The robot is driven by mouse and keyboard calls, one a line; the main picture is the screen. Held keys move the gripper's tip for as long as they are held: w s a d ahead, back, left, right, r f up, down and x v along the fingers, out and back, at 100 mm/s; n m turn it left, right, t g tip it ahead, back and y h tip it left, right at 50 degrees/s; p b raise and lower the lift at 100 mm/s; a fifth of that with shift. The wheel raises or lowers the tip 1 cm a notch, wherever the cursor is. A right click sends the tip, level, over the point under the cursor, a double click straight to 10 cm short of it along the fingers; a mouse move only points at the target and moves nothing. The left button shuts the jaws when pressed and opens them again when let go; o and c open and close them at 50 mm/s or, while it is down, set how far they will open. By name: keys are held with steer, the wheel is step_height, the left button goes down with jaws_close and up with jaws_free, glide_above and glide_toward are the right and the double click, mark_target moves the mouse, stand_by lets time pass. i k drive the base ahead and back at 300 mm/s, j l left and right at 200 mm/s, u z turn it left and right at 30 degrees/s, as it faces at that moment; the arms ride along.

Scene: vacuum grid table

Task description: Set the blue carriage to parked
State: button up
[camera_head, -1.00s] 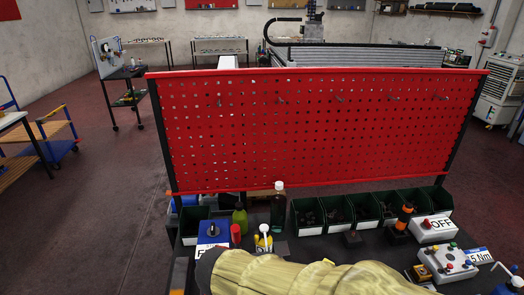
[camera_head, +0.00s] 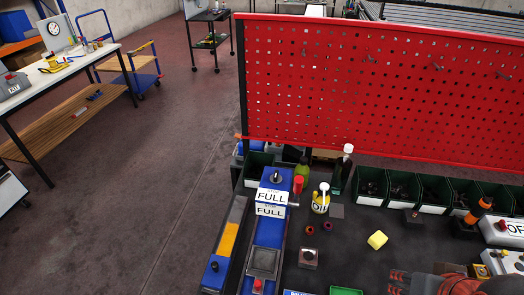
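A long narrow grey track (camera_head: 236,213) lies at the table's left edge, with a yellow section (camera_head: 229,243) in its middle. At its near end is a blue part with a dark blue knob (camera_head: 214,267), which looks like the blue carriage. I see no readable "parked" mark there. To its right stands a blue unit (camera_head: 268,232) with two "FULL" labels, a dark knob at the far end and a red button at the near end.
Dark green bins (camera_head: 403,187) line the back below the red pegboard (camera_head: 370,90). Floor is clear left of the table.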

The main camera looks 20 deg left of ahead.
mark_target(215, 273)
steer(key=u, duration=1.95)
